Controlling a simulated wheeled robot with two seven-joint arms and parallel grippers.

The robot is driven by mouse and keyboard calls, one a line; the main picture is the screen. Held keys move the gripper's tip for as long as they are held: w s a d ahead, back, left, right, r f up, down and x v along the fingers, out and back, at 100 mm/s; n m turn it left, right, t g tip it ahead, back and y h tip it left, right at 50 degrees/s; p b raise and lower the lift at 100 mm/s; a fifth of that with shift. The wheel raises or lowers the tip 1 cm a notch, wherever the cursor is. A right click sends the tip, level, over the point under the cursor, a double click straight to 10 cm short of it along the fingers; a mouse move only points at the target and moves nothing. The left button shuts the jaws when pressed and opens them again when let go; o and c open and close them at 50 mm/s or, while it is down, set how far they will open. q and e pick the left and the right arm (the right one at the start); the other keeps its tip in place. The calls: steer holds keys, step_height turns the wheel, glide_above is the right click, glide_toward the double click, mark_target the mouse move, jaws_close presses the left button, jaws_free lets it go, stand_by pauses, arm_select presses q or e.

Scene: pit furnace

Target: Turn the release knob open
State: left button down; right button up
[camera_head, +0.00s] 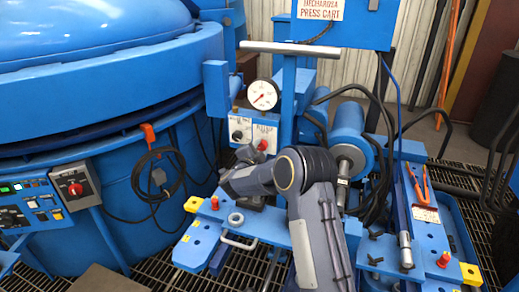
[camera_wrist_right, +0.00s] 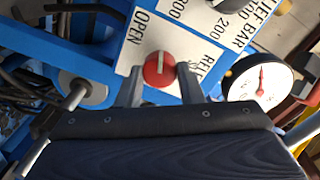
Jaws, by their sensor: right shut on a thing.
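The release knob (camera_wrist_right: 159,69) is a round red knob with a white line across it. It sits on a white label plate (camera_wrist_right: 190,28) with "OPEN" printed at one side and partly hidden "REL..." lettering at the other. The white line stands about upright in the wrist view. My right gripper (camera_wrist_right: 160,88) has one finger on each side of the knob and is shut on it. In the head view the red knob (camera_head: 262,146) shows just above my right gripper (camera_head: 252,160), whose fingers are largely hidden there. My left gripper is not in view.
A dark knob (camera_head: 238,135) is beside the red one. A blue cylinder (camera_head: 350,135) and black hoses are at right. A large blue furnace (camera_head: 110,90) fills the left.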

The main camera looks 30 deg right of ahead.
steer(key=shift+f, duration=0.1)
steer(key=o, duration=1)
steer(key=shift+c, duration=0.2)
steer(key=v, duration=0.8)
steer(key=shift+w, duration=0.1)
